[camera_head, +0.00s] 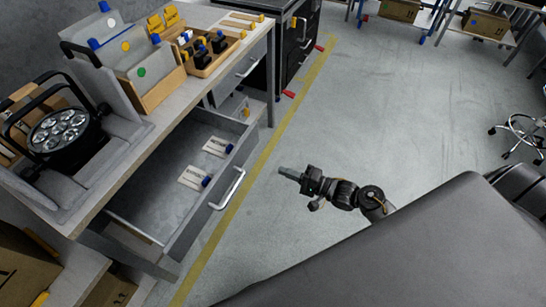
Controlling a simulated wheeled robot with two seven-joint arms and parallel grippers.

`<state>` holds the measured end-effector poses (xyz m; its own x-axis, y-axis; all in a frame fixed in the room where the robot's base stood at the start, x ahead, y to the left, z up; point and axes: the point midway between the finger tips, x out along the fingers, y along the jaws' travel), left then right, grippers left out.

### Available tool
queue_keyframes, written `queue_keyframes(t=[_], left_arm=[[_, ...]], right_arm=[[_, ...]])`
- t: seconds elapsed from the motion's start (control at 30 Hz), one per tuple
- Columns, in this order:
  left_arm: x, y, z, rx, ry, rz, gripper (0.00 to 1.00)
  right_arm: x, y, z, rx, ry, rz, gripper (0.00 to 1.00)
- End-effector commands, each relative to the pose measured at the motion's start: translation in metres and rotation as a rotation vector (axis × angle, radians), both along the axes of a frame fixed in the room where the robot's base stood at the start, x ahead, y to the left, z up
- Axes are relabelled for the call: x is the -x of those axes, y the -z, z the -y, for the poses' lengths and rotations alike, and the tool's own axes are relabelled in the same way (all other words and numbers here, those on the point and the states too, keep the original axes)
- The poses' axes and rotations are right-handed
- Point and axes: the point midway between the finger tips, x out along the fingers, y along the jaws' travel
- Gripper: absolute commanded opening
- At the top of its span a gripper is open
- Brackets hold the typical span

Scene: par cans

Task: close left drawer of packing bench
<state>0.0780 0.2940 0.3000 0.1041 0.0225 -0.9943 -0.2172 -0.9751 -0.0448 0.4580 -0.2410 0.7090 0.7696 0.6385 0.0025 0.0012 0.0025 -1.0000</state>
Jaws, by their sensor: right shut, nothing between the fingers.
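The packing bench (200,93) stands along the left side. Its left drawer (153,196) is pulled out, and two white cards with blue clips lie on its floor. The drawer's bar handle (228,189) is on its front panel, facing right. My right gripper (284,172) is to the right of the handle, shut and empty, with its fingers pointing left toward the drawer front. It appears apart from the handle, with floor showing between them. My left gripper is not in the view.
A par can light (62,133) sits in a grey foam case on the bench top. A wooden tray (205,62) and folders stand farther along. A black drawer cabinet (295,45) is beyond the bench. The grey floor (390,100) to the right is mostly clear.

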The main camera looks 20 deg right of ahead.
Motion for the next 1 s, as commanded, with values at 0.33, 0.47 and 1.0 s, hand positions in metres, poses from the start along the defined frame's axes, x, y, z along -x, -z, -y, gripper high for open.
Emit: queue_keyframes(t=[0.33, 0.47, 1.0], left_arm=[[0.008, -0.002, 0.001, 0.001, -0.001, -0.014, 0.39], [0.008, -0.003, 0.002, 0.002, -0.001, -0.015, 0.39], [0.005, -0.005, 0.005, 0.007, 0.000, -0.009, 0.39]], right_arm=[[-0.054, -0.001, -0.045, -0.001, 0.000, 0.002, 0.00], [-0.072, -0.001, -0.060, 0.000, -0.001, 0.000, 0.00], [-0.099, 0.000, -0.083, 0.002, -0.001, -0.001, 0.00]])
